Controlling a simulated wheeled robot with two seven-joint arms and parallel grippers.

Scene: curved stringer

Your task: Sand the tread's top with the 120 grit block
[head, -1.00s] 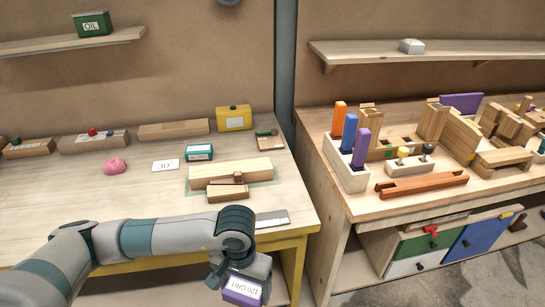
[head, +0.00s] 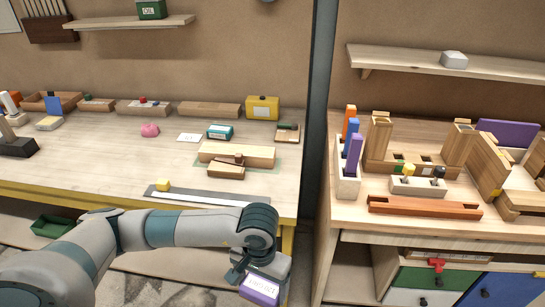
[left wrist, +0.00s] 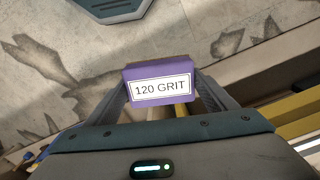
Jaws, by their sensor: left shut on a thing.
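My left gripper (head: 248,272) is shut on the purple 120 grit block (head: 260,290), in front of the left bench's front edge and below its top. In the left wrist view the block (left wrist: 161,84) sits between the fingers, its "120 GRIT" label readable. A pale wooden board (head: 236,153), which looks like the tread, lies on a green mat (head: 284,163) on the left bench. A small wooden piece (head: 226,171) rests against the board's front. The block is well apart from the board. My right gripper is in neither view.
A teal box (head: 220,132), a pink lump (head: 150,130) and a yellow tin (head: 262,108) stand behind. A gap separates the left bench (head: 90,165) from the right bench (head: 420,228).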

